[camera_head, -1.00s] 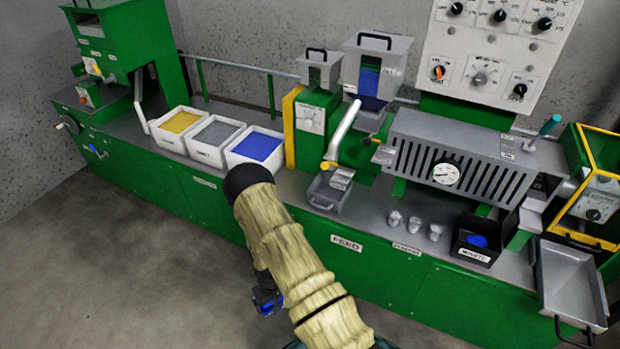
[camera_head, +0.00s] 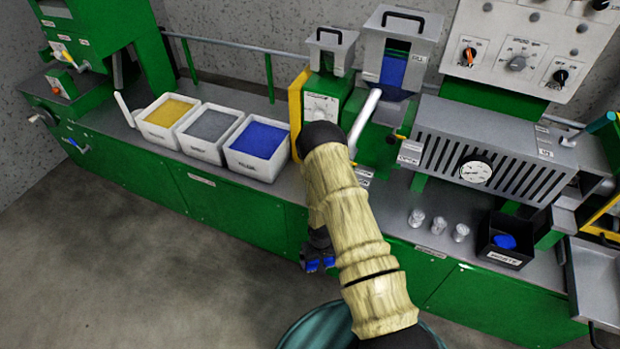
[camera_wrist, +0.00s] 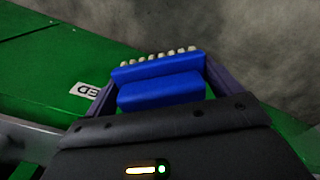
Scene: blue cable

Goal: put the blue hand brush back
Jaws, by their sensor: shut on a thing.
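My gripper (camera_wrist: 155,90) is shut on the blue hand brush (camera_wrist: 160,92), whose blue body sits between the two fingers in the wrist view. A row of pale bristle tufts shows along its far edge. In the head view the brush (camera_head: 320,264) shows only as a small blue patch at the end of my arm, in front of the green bench front. My arm hides part of the brush and gripper there. The brush is held in the air over the floor side of the bench.
The green bench (camera_head: 235,215) runs across the view. It carries white bins of yellow, grey and blue granules (camera_head: 257,140), a grey slotted machine (camera_head: 490,150), clear cups (camera_head: 438,225) and a black box (camera_head: 506,240) holding something blue. A grey tray (camera_head: 600,280) is at right. The floor at left is clear.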

